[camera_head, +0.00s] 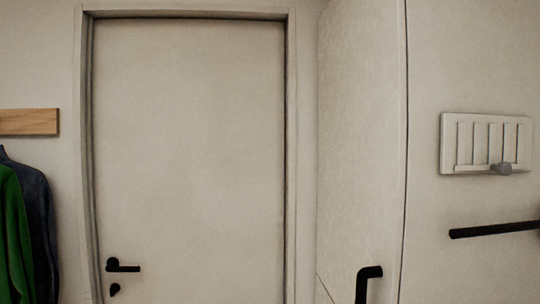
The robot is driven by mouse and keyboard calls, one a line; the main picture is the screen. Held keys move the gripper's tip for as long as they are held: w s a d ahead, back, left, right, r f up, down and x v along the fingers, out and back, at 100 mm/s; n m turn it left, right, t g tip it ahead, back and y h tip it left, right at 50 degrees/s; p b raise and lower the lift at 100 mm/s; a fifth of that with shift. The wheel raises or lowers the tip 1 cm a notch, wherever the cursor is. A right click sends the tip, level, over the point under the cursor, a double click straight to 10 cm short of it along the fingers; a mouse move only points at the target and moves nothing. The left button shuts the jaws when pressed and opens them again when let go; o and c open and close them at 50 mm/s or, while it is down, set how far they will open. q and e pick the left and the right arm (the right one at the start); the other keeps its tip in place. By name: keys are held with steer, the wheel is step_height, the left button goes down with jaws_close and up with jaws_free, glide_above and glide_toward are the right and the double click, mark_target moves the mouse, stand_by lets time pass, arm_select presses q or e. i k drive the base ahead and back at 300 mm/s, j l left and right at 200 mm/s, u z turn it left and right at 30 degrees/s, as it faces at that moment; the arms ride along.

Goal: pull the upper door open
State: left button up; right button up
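A tall pale cabinet panel (360,140) stands right of centre, with a dark vertical seam along its right edge. A black bent bar handle (369,272) sits low on this panel and runs out of the bottom of the picture. A slanting seam shows at the panel's lower left. I cannot tell for certain whether this panel is the upper door. No gap shows along it, so it looks closed. Neither of my grippers is in view, and nothing is seen touching the handle.
A closed room door (188,140) with a black lever handle (122,265) fills the left half. Clothes (35,220) hang at far left below a wooden rail (28,122).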

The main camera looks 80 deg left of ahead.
mark_target(362, 74)
steer(key=u, duration=1.85)
steer(key=k+j+u, duration=0.15)
steer(key=i, duration=0.05)
